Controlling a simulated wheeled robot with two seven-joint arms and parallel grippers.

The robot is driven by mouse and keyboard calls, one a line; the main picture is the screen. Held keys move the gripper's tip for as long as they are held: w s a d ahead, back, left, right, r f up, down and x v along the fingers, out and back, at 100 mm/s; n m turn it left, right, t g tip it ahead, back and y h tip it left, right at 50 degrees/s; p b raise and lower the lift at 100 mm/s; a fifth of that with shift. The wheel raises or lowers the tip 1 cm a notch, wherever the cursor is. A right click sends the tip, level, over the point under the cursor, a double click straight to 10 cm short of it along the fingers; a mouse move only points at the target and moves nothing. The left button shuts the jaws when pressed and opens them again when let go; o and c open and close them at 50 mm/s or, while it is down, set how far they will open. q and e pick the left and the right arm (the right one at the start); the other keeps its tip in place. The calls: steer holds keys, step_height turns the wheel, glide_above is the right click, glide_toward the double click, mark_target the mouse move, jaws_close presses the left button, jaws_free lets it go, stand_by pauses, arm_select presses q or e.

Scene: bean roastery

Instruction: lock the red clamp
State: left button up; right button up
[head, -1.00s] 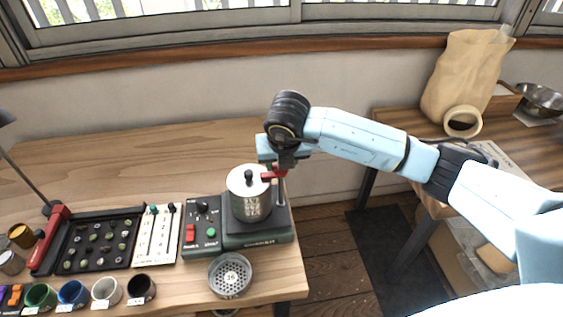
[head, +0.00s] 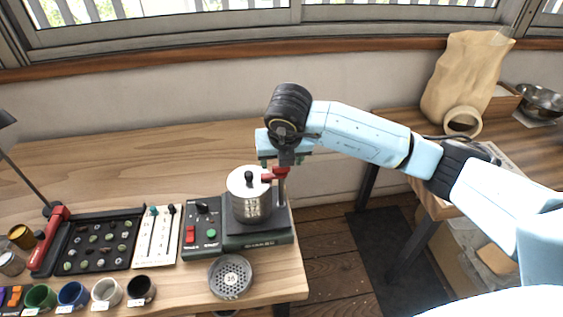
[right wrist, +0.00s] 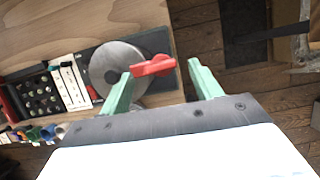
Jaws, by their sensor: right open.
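The red clamp (head: 273,175) sits on a post at the right edge of the silver lidded pot (head: 250,203), with its arm reaching over the lid. My right gripper (head: 285,160) is just above and behind the clamp, pointing down. In the right wrist view the red clamp (right wrist: 153,66) lies between the two green fingers (right wrist: 160,82) and a little beyond their tips. The gripper is open and I see no clear contact. My left gripper is in neither view.
The pot stands on a dark green roaster base (head: 258,238) with a control box (head: 203,228). A bean tray (head: 97,243) and several small cups are at left. The table behind is clear.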

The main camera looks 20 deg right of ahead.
steer(key=v, duration=1.1)
steer(key=shift+s+a, duration=0.1)
steer(key=shift+a, duration=0.05)
